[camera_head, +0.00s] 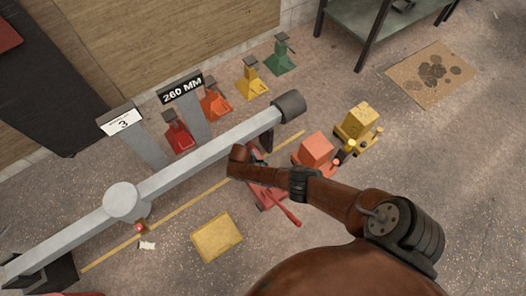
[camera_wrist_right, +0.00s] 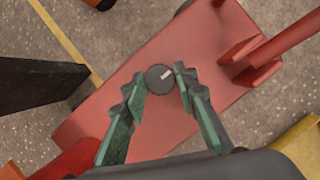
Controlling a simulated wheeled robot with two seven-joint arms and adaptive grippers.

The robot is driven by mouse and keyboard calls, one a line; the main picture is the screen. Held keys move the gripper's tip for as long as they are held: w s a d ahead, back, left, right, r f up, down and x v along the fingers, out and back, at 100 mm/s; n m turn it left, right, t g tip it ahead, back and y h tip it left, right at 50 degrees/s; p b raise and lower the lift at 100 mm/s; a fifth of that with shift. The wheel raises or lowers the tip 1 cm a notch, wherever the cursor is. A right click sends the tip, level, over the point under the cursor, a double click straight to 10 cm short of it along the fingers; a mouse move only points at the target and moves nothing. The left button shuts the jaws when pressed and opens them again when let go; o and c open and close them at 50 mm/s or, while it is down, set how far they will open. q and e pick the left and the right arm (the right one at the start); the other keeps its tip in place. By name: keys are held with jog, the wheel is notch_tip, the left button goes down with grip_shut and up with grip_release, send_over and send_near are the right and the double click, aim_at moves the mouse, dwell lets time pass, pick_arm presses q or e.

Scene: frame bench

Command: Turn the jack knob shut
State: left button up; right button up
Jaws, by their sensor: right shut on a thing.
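The jack (camera_wrist_right: 120,108) is a red plate-like body that fills the middle of the right wrist view. Its dark round knob (camera_wrist_right: 158,84) has a short pale mark tilted up to the right. My right gripper (camera_wrist_right: 160,77) is shut on the knob, with one green finger at each side of it. In the head view the red jack (camera_head: 270,197) lies on the floor beneath my right arm, which hides the knob and the gripper. Its red handle (camera_head: 290,213) points to the lower right. My left gripper is not in view.
A long grey beam (camera_head: 205,155) runs diagonally just left of the jack. A yellow floor line (camera_head: 190,205) runs along it. A yellow tray (camera_head: 217,238) lies at lower left. Several coloured stands are behind the beam.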

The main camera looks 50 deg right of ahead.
jog(key=o, duration=1.2)
jog(key=shift+c, duration=0.2)
jog(key=v, duration=1.2)
jog(key=shift+d, duration=0.1)
